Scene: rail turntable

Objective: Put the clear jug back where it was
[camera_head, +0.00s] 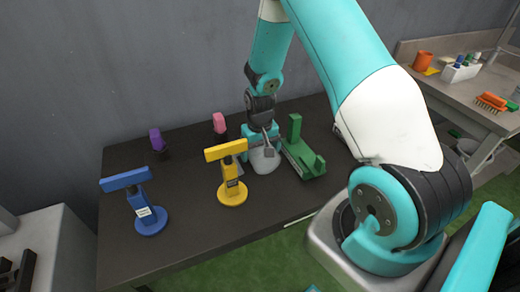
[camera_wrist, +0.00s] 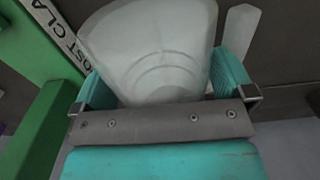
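The clear jug (camera_head: 264,161) is greyish and see-through, between the yellow stand (camera_head: 232,192) and the green stand (camera_head: 310,163) on the dark table. My gripper (camera_head: 262,142) is over it from above. In the wrist view the clear jug (camera_wrist: 155,45) fills the space between my gripper's teal fingers (camera_wrist: 165,88), which press against both its sides. A pale strip, perhaps its handle, shows at its right. I cannot tell whether its base touches the table. The green stand (camera_wrist: 55,115) is close at the left in the wrist view, with a partly hidden white label.
A blue stand (camera_head: 150,219) is at the table's left. A purple item (camera_head: 157,138) and a pink item (camera_head: 219,122) are at the back. The dark table (camera_head: 190,240) is bare at the front. A side bench (camera_head: 440,88) with an orange cup and brush is at the right.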

